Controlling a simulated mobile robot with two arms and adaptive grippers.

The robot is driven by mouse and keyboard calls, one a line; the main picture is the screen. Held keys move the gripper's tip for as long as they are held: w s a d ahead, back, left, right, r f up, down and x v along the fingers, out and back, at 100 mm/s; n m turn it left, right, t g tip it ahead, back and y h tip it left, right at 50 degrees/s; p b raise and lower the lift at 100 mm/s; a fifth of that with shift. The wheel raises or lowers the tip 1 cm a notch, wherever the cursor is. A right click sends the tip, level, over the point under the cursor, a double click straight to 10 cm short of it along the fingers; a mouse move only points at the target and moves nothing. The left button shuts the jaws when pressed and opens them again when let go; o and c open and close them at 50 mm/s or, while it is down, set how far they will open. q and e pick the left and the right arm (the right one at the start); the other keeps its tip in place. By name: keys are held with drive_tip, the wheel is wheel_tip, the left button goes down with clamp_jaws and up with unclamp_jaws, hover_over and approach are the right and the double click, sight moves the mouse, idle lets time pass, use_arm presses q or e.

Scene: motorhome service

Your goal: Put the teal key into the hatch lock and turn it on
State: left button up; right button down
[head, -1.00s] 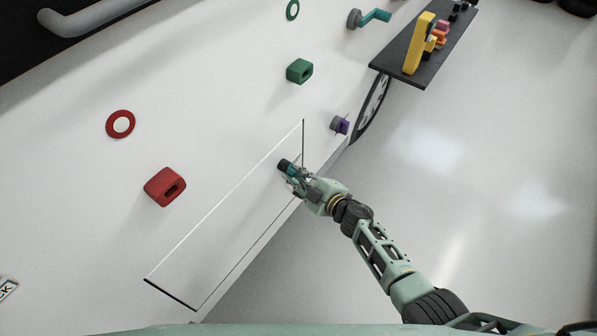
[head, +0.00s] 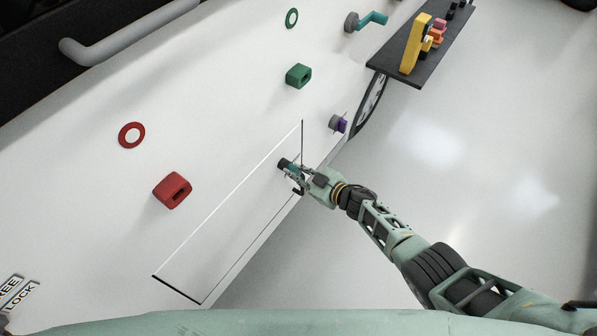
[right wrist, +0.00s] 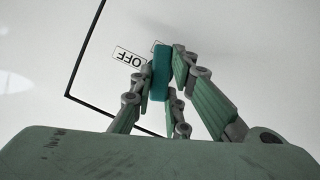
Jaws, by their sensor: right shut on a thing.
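The hatch (head: 235,225) is a long panel outlined by thin dark seams on the white vehicle wall. The hatch lock (head: 284,163) is a dark round cylinder near its upper right end. The teal key (head: 292,168) is at the lock, its far end against or in it; how deep I cannot tell. My right gripper (head: 297,173) is shut on the key. In the right wrist view the key (right wrist: 161,75) stands between the fingers of the gripper (right wrist: 165,85), beside an OFF label (right wrist: 130,58). The lock is hidden there. My left gripper is not in view.
A red block (head: 172,190) and a green block (head: 298,76) with slots stick out of the wall. A purple-and-grey fitting (head: 338,124) is right of the hatch. A dark shelf (head: 421,62) holds a yellow piece and other parts. Open floor lies right.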

drive_tip(key=c, duration=1.6)
unclamp_jaws()
